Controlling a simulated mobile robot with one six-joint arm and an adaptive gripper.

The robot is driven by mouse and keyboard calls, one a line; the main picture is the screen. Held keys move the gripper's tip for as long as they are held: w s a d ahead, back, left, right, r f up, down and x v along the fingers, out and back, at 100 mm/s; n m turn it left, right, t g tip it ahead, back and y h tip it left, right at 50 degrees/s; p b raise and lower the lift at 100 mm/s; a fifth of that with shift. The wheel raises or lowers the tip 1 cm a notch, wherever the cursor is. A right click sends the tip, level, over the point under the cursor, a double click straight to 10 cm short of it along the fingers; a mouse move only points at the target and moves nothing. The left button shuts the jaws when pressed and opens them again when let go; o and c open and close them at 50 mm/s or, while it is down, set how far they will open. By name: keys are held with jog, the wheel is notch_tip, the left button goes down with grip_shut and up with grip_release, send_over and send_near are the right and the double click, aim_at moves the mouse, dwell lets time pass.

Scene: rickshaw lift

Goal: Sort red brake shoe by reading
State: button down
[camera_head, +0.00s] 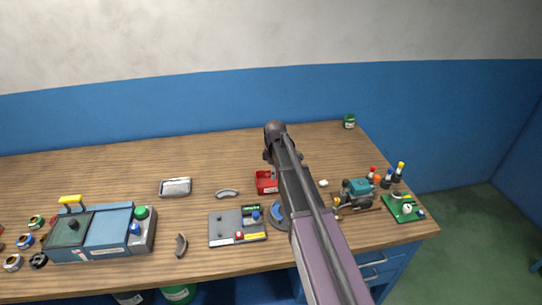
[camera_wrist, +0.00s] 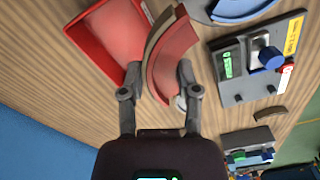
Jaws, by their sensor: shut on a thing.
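My gripper (camera_wrist: 159,88) is shut on the red brake shoe (camera_wrist: 172,58), a curved piece with a brown edge, in the wrist view. The shoe overlaps the right edge of the red bin (camera_wrist: 104,36) in that view; I cannot tell its height. The head view shows the red bin (camera_head: 265,186) left of my arm, which hides the shoe and my fingers there. The grey gauge (camera_wrist: 246,84) has a small green display, too small to read; it also shows in the head view (camera_head: 228,228). A blue dish (camera_wrist: 238,9) lies beside it.
Grey curved shoes (camera_head: 227,193) and (camera_head: 181,246) lie on the wooden bench. A metal tray (camera_head: 175,187) is behind. A blue machine (camera_head: 105,232) stands left; a teal motor (camera_head: 357,192) and green board (camera_head: 403,208) stand right. The back left of the bench is clear.

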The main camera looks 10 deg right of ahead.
jog(key=w+r+n+p, duration=0.2)
jog(key=w+n, duration=0.3)
jog(key=n, duration=0.1)
jog(key=shift+w+a+r, duration=0.15)
jog(key=shift+w+a, duration=0.1)
jog(key=shift+a, duration=0.2)
jog(key=b, duration=0.7)
send_near(272, 181)
jog(key=shift+s+a+f, duration=0.35)
jog(key=shift+s+f, duration=0.15)
jog(key=shift+s, duration=0.05)
jog(key=shift+s+a+f, duration=0.35)
jog(key=shift+s+f, duration=0.15)
jog(key=shift+s, duration=0.05)
jog(key=shift+f, duration=0.4)
dwell(1.7)
jog(key=shift+c, duration=1.3)
grip_release()
